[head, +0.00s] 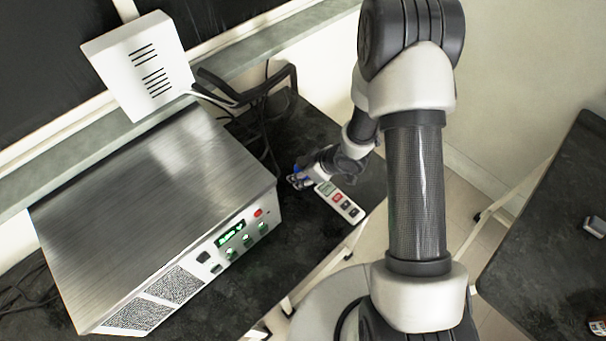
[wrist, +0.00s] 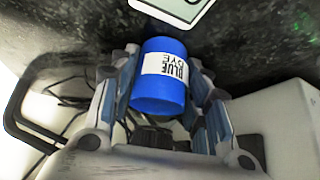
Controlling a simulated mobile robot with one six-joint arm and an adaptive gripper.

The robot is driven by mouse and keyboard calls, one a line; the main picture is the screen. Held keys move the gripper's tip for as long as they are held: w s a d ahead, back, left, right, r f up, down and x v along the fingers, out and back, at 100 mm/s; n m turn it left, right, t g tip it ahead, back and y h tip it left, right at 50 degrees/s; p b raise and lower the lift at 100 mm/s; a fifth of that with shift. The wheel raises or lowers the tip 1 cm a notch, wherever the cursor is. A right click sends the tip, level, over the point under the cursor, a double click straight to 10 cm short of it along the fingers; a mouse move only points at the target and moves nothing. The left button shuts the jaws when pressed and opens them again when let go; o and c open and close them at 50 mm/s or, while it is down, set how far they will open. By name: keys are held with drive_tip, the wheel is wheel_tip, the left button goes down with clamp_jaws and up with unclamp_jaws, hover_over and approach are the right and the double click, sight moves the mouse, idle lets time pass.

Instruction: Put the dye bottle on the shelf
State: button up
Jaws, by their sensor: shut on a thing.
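The dye bottle (wrist: 160,95) is blue with a white label reading "BLUE DYE". In the wrist view it sits between the two fingers of my gripper (wrist: 163,78), which is shut on it. In the head view my gripper (head: 299,180) is low over the dark table, right of the metal box, and only a bit of blue shows at the fingers. I cannot tell whether the bottle touches the table. I cannot make out a shelf in either view.
A large metal box with green lights (head: 160,210) fills the left of the dark table (head: 285,265). A white handheld device (head: 340,201) lies just beside my gripper. Black cables (head: 262,125) lie behind. Another dark table (head: 545,230) stands at right, across a gap.

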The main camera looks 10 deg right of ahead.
drive_tip(key=shift+r, duration=0.1)
drive_tip(key=o, duration=1.2)
